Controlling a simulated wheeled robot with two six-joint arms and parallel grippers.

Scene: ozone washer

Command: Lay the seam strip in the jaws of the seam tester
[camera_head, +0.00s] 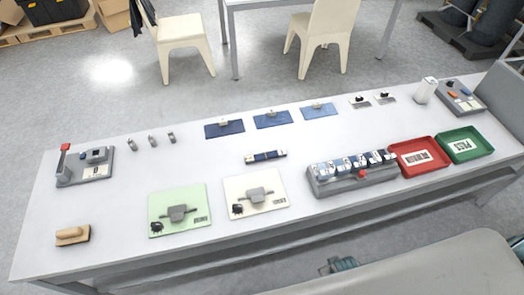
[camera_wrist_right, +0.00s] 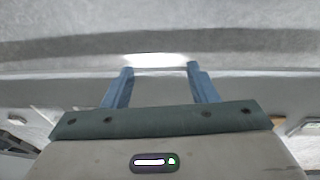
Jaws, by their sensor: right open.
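A short dark blue strip with a pale band, which looks like the seam strip (camera_head: 265,157), lies flat at the middle of the table. A grey device with a red-tipped lever and a small dark block, probably the seam tester (camera_head: 85,166), stands at the table's left end. Its jaws are too small to make out. My right gripper (camera_wrist_right: 160,68) is open and empty in the right wrist view, with its two blue fingers apart. In the head view, part of my right gripper (camera_head: 340,264) shows off the table's front edge, away from the strip. My left gripper is not in view.
Green (camera_head: 179,226) and cream (camera_head: 240,208) boards lie in front of the strip. A grey rack (camera_head: 318,190), a red tray (camera_head: 398,172) and a green tray (camera_head: 490,154) stand at right. Blue swatches (camera_head: 273,120) lie behind. A wooden block (camera_head: 73,236) lies front left.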

